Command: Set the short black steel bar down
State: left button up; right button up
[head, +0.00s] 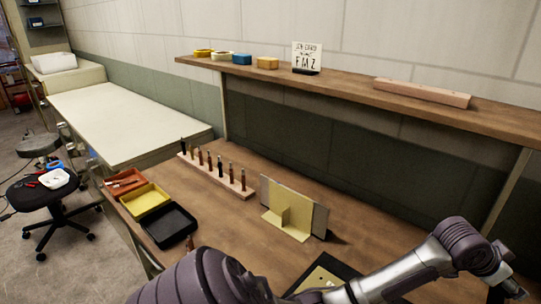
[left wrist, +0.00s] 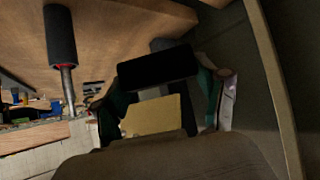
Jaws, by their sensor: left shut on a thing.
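In the left wrist view, the short black steel bar (left wrist: 158,67) lies across between the two fingers of my left gripper (left wrist: 160,92), which is shut on it. In the head view, my left arm reaches across the bottom to the right. Only part of the left gripper (head: 510,287) shows there, low at the right edge, and I cannot make out the bar. A pale yellow plate (left wrist: 155,115) shows behind the bar in the left wrist view; I cannot tell its distance from the bar. My right gripper is not in view.
The wooden bench holds a tool rack (head: 217,175), yellow (head: 146,200) and black (head: 169,226) trays, and a yellow stand with a grey panel (head: 309,212). A yellow piece on a dark mat (head: 340,268) is partly behind my arm. A shelf (head: 350,88) runs above.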

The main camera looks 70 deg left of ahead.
pick_arm(q)
jog(key=a+f, duration=0.2)
jog(key=a, duration=0.2)
jog(key=a+f, duration=0.2)
jog(key=a, duration=0.3)
jog(key=a+f+p, duration=0.1)
jog(key=a+f, duration=0.2)
jog(key=a, duration=0.2)
jog(key=shift+w, duration=0.25)
notch_tip(320, 180, down, 4)
jog(key=shift+a+r+p, duration=0.1)
jog(key=shift+p, duration=0.3)
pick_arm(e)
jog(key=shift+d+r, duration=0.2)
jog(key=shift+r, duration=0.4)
pick_arm(q)
jog(key=shift+f, duration=0.2)
jog(key=o, duration=1.2)
jog(key=shift+f, duration=0.15)
jog(key=o, duration=0.5)
